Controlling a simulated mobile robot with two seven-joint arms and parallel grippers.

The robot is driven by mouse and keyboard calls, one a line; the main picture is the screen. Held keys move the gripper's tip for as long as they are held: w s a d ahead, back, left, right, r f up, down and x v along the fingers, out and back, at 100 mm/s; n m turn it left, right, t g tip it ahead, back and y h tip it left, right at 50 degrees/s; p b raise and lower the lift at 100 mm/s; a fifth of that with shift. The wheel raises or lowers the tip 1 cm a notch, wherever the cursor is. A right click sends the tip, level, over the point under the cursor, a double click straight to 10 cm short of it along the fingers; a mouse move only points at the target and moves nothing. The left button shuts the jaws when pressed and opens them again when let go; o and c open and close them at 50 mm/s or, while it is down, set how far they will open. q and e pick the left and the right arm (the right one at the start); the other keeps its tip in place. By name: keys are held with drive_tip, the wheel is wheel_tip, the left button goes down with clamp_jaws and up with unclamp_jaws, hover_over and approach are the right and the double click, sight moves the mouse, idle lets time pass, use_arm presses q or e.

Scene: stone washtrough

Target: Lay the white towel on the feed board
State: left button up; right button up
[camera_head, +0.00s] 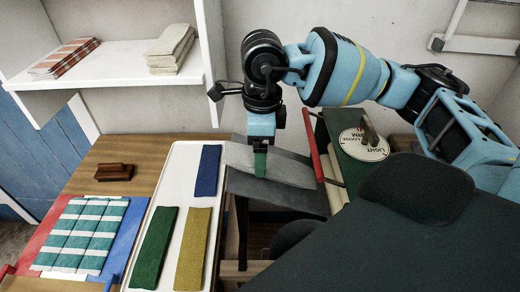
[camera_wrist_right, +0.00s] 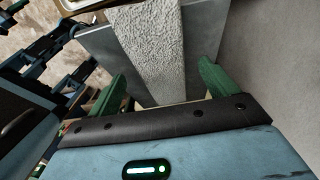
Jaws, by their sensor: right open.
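A white towel (camera_wrist_right: 148,45), greyish and rough-textured, lies as a long strip over the grey feed board (camera_wrist_right: 205,30) in the right wrist view. In the head view the towel (camera_head: 290,172) runs across the upper part of the tilted feed board (camera_head: 275,195). My right gripper (camera_head: 260,170) points down just over the towel. In the wrist view its two green fingers (camera_wrist_right: 160,85) are open, one on each side of the strip, with a gap to it. Whether the fingertips touch the board cannot be told. My left gripper is out of view.
A white tray (camera_head: 166,190) with blue, green and yellow cloth strips lies to the left, beside a striped teal cloth (camera_head: 82,235) and a brown brush (camera_head: 114,172). A red-handled device with a round dial (camera_head: 364,145) stands right of the board. Folded cloths (camera_head: 170,50) lie on a shelf.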

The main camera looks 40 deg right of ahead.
wheel_tip(320, 180, up, 7)
drive_tip(key=shift+f, duration=0.2)
drive_tip(key=shift+s+f, duration=0.1)
drive_tip(key=shift+s, duration=0.05)
idle(1.2)
